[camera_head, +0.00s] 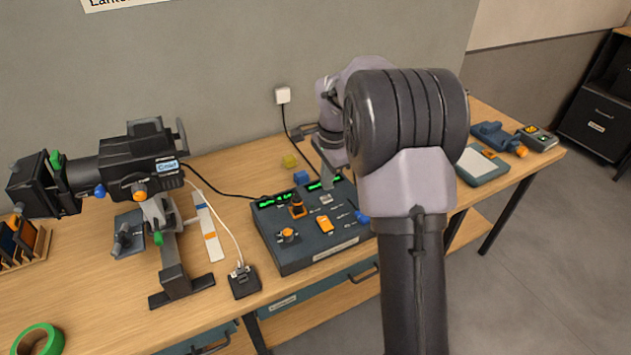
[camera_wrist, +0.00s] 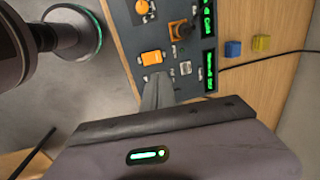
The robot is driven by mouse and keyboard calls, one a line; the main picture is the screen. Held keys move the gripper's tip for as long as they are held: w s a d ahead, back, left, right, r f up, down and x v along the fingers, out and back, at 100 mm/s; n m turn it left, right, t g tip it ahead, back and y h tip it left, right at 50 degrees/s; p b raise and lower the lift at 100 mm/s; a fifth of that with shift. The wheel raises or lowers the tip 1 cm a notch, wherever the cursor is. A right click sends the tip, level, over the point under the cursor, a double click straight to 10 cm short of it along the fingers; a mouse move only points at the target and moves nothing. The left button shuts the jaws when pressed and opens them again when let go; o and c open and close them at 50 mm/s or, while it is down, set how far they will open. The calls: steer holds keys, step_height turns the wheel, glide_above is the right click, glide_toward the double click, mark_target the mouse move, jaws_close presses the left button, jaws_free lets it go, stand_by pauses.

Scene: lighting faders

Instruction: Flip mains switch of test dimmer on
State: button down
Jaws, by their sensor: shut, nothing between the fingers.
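A dark blue-grey control console (camera_head: 310,262) with green displays sits on the bench; I take it for the test dimmer. It carries an orange rocker-like switch (camera_head: 324,224), a small pale switch (camera_head: 326,198), a black knob with an orange base (camera_head: 297,206) and an orange knob (camera_head: 288,235). In the wrist view the orange switch (camera_wrist: 153,57) and pale switch (camera_wrist: 185,68) lie just beyond my fingertips. My gripper (camera_wrist: 158,82) is shut and empty, over the console. Contact cannot be told. Which control is the mains switch is not legible.
Blue (camera_head: 301,177) and yellow (camera_head: 289,161) blocks lie behind the console. A lamp on a stand (camera_head: 150,165) and a black socket box (camera_head: 243,282) with a white cable stand to its left. A grey-green device (camera_head: 482,168) lies to the right.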

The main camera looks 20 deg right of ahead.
mark_target(323, 219)
steer(key=f+b, duration=0.1)
steer(key=f, duration=0.3)
steer(key=w+f+b, duration=0.1)
steer(key=f+b, duration=0.1)
steer(key=f, duration=0.3)
steer(key=f+b, duration=0.1)
steer(key=f, duration=0.4)
steer(key=shift+w+a, duration=0.1)
steer(key=shift+w, duration=0.1)
steer(key=shift+f+b, duration=0.2)
steer(key=shift+b, duration=0.1)
steer(key=shift+s, duration=0.15)
steer(key=shift+s+r, duration=0.3)
steer(key=shift+s, duration=0.25)
